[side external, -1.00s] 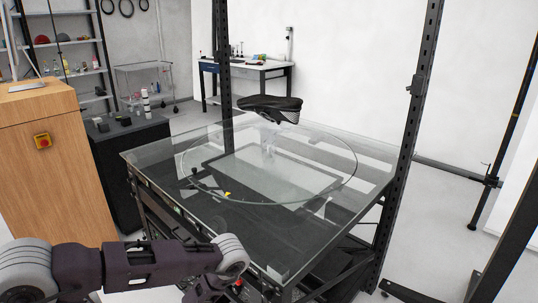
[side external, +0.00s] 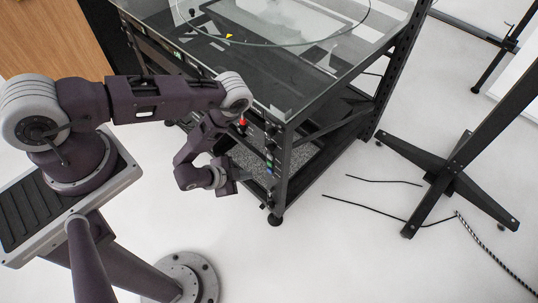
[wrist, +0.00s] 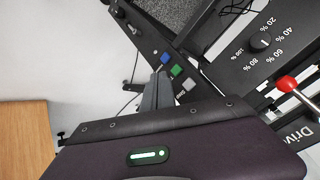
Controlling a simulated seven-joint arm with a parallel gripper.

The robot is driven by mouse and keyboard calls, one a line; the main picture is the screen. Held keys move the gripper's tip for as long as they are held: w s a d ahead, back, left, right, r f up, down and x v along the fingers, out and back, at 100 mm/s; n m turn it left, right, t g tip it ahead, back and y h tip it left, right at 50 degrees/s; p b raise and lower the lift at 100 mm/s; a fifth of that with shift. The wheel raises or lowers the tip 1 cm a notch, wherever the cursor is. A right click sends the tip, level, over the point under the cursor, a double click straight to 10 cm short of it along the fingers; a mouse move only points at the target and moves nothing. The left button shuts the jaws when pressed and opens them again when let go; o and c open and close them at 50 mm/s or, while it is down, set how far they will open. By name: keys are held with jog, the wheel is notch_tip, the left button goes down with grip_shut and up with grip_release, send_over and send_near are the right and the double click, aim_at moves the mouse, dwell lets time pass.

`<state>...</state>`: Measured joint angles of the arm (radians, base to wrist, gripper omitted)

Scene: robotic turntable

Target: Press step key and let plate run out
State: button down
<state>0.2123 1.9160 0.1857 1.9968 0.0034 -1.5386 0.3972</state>
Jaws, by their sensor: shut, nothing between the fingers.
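My gripper (wrist: 160,80) is shut and empty in the wrist view. Its tips are close beside the blue key (wrist: 165,58) and green key (wrist: 176,70) on the black panel; a pale key (wrist: 188,84) is near them. I cannot tell contact, nor read which key is the step key. In the side external view my gripper (side external: 234,178) is low in front of the frame's corner post, which carries coloured keys (side external: 269,158). The round glass plate (side external: 325,37) lies on the table above, partly cut off, with a yellow marker (side external: 228,37) at its near edge.
A red knob (wrist: 287,84) stands out from the panel near a percent dial (wrist: 262,42). A black stand foot (side external: 450,175) and loose cables (side external: 370,206) are on the floor at right. The white floor between is open.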

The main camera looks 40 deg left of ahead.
jog(key=w, duration=0.6)
jog(key=shift+w, duration=0.15)
dwell(1.8)
jog(key=shift+w, duration=0.45)
jog(key=shift+w, duration=0.45)
dwell(0.5)
jog(key=shift+s, duration=0.95)
jog(key=shift+s, duration=2.5)
